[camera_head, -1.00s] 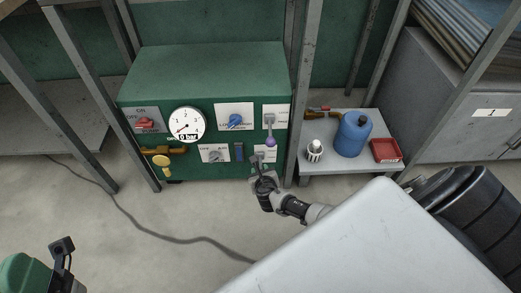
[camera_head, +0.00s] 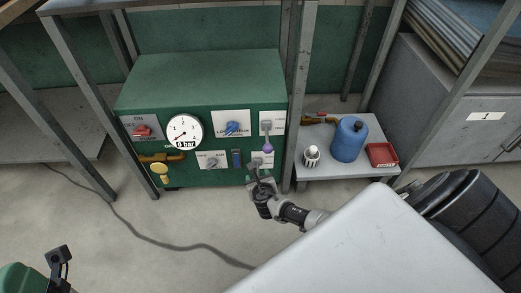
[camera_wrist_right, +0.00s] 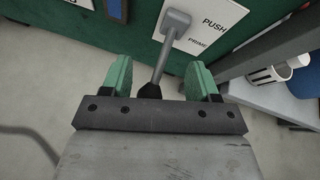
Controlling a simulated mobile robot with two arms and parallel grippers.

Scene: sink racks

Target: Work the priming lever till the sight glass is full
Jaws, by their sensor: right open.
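The green unit (camera_head: 204,78) carries the priming lever (camera_wrist_right: 160,55), a grey lever with a dark end, on a white plate marked PUSH and PRIME. In the right wrist view the lever hangs down between the green fingers of my right gripper (camera_wrist_right: 160,82). The fingers are open, with a gap on each side of it. In the head view this gripper (camera_head: 258,178) is at the unit's lower right front. The sight glass (camera_head: 237,158), a narrow upright window, shows blue; its exact level is too small to read. My left gripper is not in view.
A purple-knobbed lever (camera_head: 268,147) hangs above the priming plate. A rack post (camera_head: 298,100) stands right of the unit. A low shelf holds a blue jug (camera_head: 348,140), a white cup (camera_head: 311,156) and a red tray (camera_head: 382,154).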

